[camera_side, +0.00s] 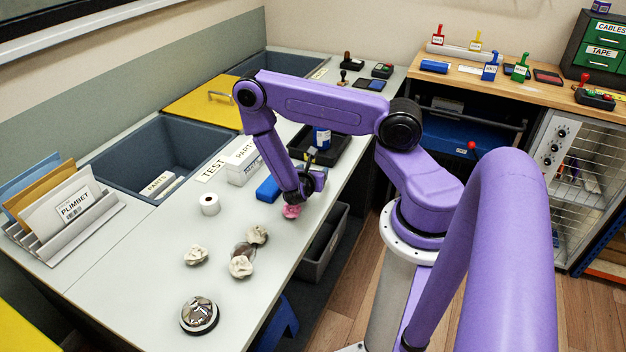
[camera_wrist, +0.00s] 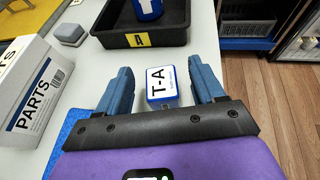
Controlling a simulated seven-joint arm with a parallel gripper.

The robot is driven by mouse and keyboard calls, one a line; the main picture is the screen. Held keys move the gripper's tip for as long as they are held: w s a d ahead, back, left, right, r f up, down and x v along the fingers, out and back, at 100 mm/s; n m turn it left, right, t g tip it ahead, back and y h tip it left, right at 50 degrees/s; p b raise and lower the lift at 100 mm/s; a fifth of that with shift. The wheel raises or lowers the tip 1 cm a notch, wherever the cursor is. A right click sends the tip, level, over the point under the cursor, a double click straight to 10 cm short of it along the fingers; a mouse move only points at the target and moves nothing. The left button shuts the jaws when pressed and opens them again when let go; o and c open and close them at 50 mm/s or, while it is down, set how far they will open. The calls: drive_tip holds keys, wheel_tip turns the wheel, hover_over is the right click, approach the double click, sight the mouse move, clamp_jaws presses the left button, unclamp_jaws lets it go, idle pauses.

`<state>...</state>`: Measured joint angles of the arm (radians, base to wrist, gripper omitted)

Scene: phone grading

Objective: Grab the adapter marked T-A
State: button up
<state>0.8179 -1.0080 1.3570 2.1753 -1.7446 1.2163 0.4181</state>
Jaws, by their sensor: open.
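The adapter marked T-A (camera_wrist: 161,83) is a small blue block with a white label on the table. In the wrist view it lies between the two blue fingers of my gripper (camera_wrist: 161,72), with a gap to each finger. My gripper is open and holds nothing. In the side view my gripper (camera_side: 311,172) is low over the table's right edge, near the black tray. I cannot make out the adapter in the side view.
A white PARTS box (camera_wrist: 30,100) and a blue pad (camera_wrist: 66,128) are at left. The table's edge is close on the right.

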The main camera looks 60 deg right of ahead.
wheel_tip(320, 180, down, 2)
drive_tip(key=shift+f, duration=0.2)
drive_tip(key=shift+x, duration=1.1)
drive_tip(key=shift+w+d+f, duration=0.1)
drive_tip(key=shift+d+f, duration=0.05)
drive_tip(key=shift+d, duration=0.2)
drive_tip(key=c, duration=1)
